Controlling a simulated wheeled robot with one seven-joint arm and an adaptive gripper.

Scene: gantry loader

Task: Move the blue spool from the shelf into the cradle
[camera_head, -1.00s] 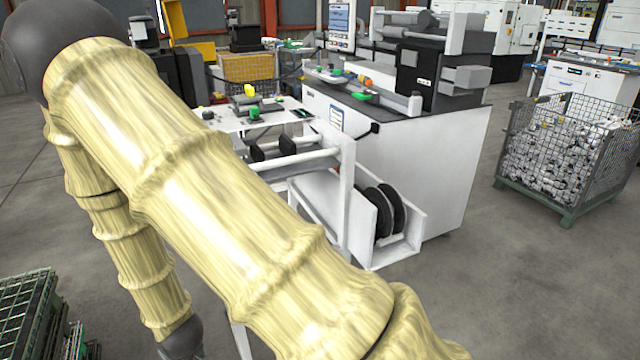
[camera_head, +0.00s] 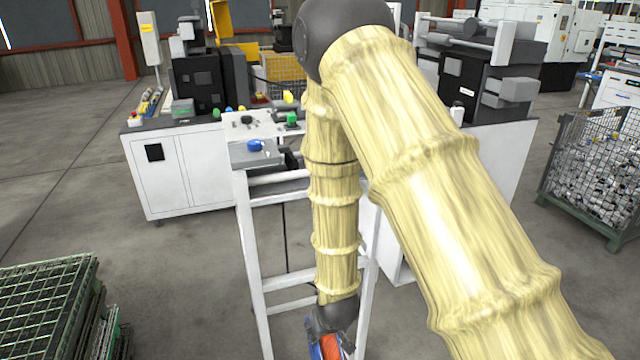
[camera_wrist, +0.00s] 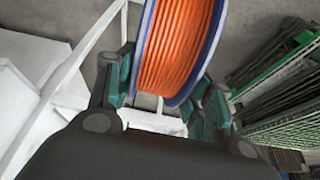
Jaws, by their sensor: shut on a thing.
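The blue spool (camera_wrist: 180,40) has blue flanges and is wound with orange line. My gripper (camera_wrist: 165,88) is shut on it, one dark green finger on each side, in the wrist view. In the head view the spool (camera_head: 330,347) shows only partly at the bottom edge, held low by my gripper (camera_head: 328,332) in front of the white frame. A white upright frame (camera_head: 248,225) carries white rails (camera_head: 280,178) near its top; my arm hides much of it. I cannot tell which part is the cradle. The shelf is not clearly identifiable.
Green wire crates (camera_head: 45,305) are stacked at lower left and also show at right in the wrist view (camera_wrist: 275,85). A white cabinet (camera_head: 180,175) stands behind left. A wire basket of parts (camera_head: 590,170) is at right. Open floor lies left of the frame.

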